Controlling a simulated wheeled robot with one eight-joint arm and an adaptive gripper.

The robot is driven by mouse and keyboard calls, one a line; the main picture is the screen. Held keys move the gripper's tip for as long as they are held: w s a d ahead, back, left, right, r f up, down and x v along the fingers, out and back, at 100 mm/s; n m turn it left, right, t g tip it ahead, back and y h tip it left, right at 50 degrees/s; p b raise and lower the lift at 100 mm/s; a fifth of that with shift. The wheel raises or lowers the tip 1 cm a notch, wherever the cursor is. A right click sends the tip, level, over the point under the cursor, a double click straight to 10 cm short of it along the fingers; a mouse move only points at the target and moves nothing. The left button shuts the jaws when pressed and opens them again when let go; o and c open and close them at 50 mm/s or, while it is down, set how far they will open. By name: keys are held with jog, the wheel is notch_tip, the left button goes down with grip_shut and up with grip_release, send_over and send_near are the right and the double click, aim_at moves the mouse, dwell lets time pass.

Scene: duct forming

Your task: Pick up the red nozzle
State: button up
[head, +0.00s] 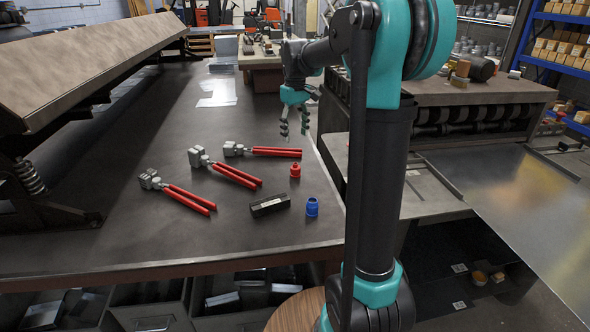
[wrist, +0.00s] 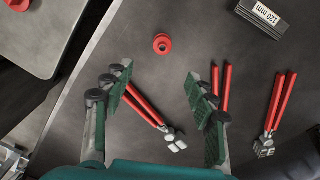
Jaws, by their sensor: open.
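My gripper (head: 294,128) is above the bench, higher and farther back than the nozzle in the head view. In the wrist view my gripper (wrist: 160,88) has its fingers spread wide with nothing held between them. The nozzle lies beyond the fingertips, apart from them.
Red-handled hand tools (head: 235,175) lie left of the nozzle, one partly beneath my fingers in the wrist view. A black block (head: 269,205) and a blue nozzle (head: 312,207) are nearer the front edge. The bench (head: 130,215) is clear at left.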

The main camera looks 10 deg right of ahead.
send_over(295, 167)
jog(key=w, duration=0.2)
notch_tip(295, 167, down, 8)
jog(key=shift+d+r, duration=0.1)
jog(key=shift+d, duration=0.05)
jog(key=shift+s+f, duration=0.2)
jog(key=shift+f, duration=1.4)
jog(key=shift+s+f, duration=0.15)
jog(key=shift+f, duration=1.4)
jog(key=shift+c, duration=0.6)
jog(key=c, duration=0.9)
